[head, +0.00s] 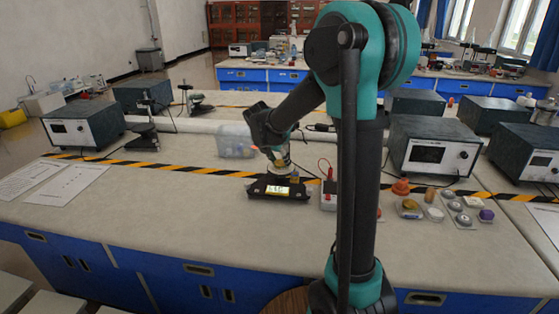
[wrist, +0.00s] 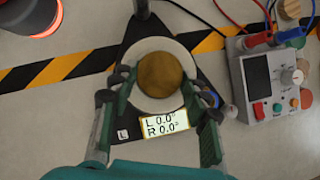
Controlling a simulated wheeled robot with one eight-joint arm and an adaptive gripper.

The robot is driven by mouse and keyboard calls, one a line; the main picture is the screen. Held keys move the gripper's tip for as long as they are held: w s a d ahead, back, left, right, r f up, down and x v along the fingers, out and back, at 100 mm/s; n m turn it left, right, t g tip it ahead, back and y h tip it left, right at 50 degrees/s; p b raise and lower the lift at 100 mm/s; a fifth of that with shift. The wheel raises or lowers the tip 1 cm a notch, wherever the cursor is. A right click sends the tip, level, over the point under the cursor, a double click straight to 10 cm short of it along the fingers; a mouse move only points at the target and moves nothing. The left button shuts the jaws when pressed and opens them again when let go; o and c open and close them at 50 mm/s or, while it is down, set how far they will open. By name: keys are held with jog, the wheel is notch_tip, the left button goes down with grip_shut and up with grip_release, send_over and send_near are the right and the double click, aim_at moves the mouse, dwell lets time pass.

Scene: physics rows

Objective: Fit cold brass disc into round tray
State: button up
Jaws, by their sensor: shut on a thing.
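The brass disc (wrist: 160,74) shows in the wrist view between the fingertips of my gripper (wrist: 158,88), which is shut on it. Directly below it in that view is a round white plate (wrist: 141,98) on a black device (wrist: 125,58). Whether the disc touches the plate cannot be told. The device's lit display (wrist: 166,124) reads L 0.0° and R 0.0°. In the head view my gripper (head: 279,158) is over the black device (head: 262,190), and the disc is too small to make out clearly. I cannot tell which thing is the round tray.
A grey meter box with knobs and cables (wrist: 270,80) stands close right of the device. A red-glowing round thing (wrist: 38,18) is at the wrist view's upper left. Small trays with several pieces (head: 462,212) stand at the right. The left front bench is clear beside papers (head: 65,190).

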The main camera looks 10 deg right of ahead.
jog(key=shift+f, duration=0.15)
jog(key=o, duration=1.5)
jog(key=shift+r, duration=3.5)
